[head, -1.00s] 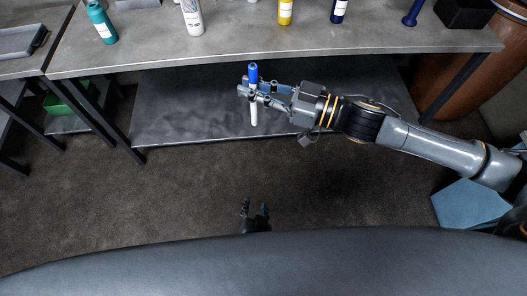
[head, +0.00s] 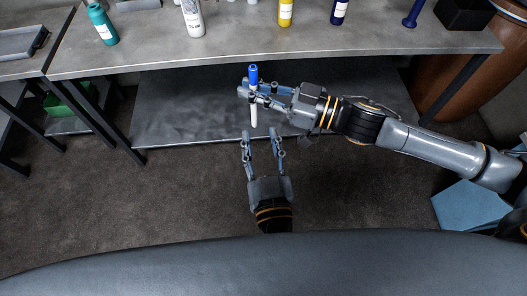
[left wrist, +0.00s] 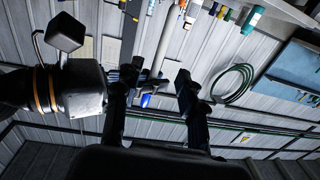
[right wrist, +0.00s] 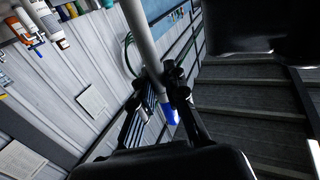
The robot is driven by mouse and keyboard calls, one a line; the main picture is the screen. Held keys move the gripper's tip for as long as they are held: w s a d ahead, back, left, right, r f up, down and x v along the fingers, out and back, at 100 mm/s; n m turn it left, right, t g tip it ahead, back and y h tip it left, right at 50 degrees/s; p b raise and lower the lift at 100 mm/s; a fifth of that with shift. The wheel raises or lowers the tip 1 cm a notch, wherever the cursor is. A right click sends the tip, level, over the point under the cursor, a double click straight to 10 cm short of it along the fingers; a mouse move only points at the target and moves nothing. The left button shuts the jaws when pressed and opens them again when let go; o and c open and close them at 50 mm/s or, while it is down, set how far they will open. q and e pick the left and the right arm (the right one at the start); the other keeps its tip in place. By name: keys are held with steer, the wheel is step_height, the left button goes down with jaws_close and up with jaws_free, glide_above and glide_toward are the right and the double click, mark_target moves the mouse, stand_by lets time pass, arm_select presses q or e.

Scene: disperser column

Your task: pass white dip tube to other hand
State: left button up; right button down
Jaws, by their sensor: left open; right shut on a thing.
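The white dip tube (head: 254,116) hangs upright in front of the bench, its blue end (head: 253,74) at the top. My right gripper (head: 251,92) is shut on it just below the blue end. The right wrist view shows the white tube (right wrist: 140,30) passing between my fingers, with the blue end (right wrist: 170,114) beyond them. My left gripper (head: 261,133) is open and empty, its fingertips just below and near the tube's lower end, with no clear contact. In the left wrist view, the tube (left wrist: 166,40) shows ahead between my left fingers.
The grey bench (head: 180,59) carries a teal bottle (head: 102,25), a white bottle (head: 192,18), a yellow bottle (head: 285,12) and a black bin (head: 464,13) at the back. A lower shelf (head: 185,110) lies behind the grippers.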

mark_target(256, 111)
arm_select(q)
steer(key=w, duration=0.9)
steer(key=shift+a, duration=0.25)
steer(key=shift+s, duration=0.1)
steer(key=shift+c, duration=0.4)
jaws_close()
arm_select(e)
steer(key=c, duration=1.3)
jaws_free()
